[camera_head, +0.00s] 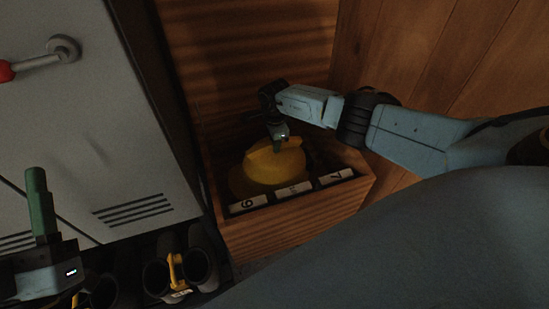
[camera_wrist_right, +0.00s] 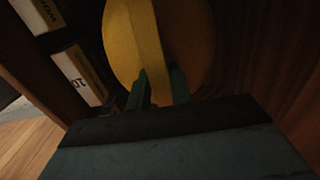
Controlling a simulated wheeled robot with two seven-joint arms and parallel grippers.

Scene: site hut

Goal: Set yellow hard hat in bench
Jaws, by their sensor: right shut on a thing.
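The yellow hard hat (camera_head: 268,167) is inside the wooden bench (camera_head: 300,225), behind its low front board. My right gripper (camera_head: 279,142) reaches in from above and is shut on the raised ridge of the hat. In the right wrist view the hat (camera_wrist_right: 190,40) fills the upper middle, with its ridge between the green fingers (camera_wrist_right: 160,88). I cannot tell whether the hat's underside touches the bench floor. My left gripper (camera_head: 40,205) is at the lower left with one green finger showing; its jaw opening is unclear.
A grey metal locker (camera_head: 100,120) with a handle (camera_head: 45,57) stands to the left. Dark boots (camera_head: 180,270) are below it. Wooden wall panels (camera_head: 450,60) rise on the right, close to my right arm.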

